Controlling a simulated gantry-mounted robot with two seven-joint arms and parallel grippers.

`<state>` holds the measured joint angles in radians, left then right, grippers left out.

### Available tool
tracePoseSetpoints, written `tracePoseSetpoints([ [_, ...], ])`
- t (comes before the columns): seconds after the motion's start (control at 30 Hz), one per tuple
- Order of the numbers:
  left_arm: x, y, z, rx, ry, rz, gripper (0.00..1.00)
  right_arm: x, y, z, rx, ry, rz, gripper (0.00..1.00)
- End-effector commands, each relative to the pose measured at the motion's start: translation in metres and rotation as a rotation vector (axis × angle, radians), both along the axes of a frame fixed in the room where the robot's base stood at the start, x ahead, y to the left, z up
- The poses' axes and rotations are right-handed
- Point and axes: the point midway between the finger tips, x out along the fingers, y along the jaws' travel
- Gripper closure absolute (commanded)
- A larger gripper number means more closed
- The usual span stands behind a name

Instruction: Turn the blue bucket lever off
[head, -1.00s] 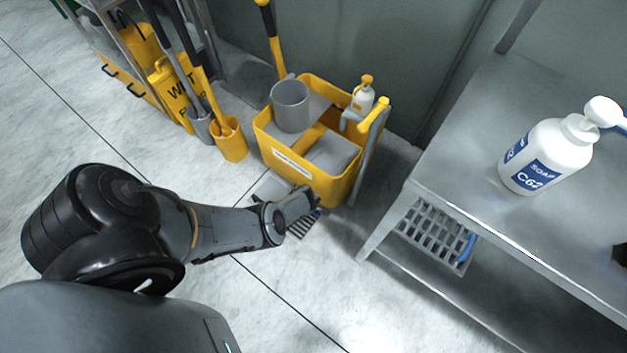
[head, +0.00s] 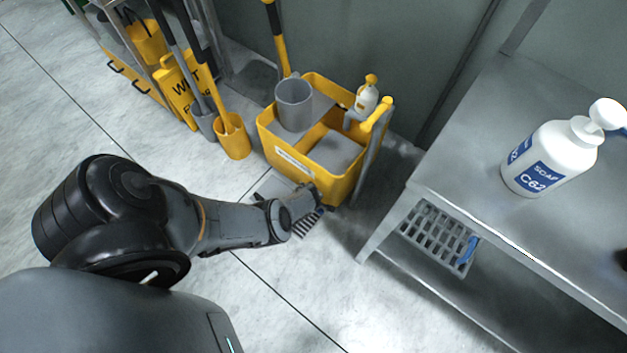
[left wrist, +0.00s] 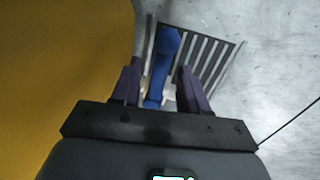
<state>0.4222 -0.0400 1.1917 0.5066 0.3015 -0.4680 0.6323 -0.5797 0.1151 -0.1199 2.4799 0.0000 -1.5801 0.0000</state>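The yellow mop bucket (head: 345,185) stands on the floor near the wall, and its side fills the left of the left wrist view (left wrist: 60,70). A blue lever (left wrist: 166,45) sticks out beside the bucket, over a slotted grey grate (left wrist: 208,55). My left gripper (left wrist: 158,70) is open, with one finger on each side of the lever and gaps showing between. In the head view my left gripper (head: 307,200) is low at the bucket's front, and the lever is mostly hidden. My right gripper is not in view.
A steel table (head: 455,150) with a soap bottle (head: 550,155) stands to the right; a grey rack (head: 437,235) with a blue part sits beneath it. A yellow wet-floor sign (head: 178,92) and mops stand at left. The front floor is clear.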

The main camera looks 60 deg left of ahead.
Motion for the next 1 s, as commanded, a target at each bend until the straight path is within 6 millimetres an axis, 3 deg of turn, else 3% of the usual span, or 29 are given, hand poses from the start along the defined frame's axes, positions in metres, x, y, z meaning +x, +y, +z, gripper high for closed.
tracePoseSetpoints([
  [0.47,-0.001,-0.001,0.011,0.000,-0.001,-0.003,0.55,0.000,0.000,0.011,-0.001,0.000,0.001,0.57],
  [1.0,-0.013,-0.006,0.083,0.001,-0.001,-0.003,0.55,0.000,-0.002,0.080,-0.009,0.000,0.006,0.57],
])
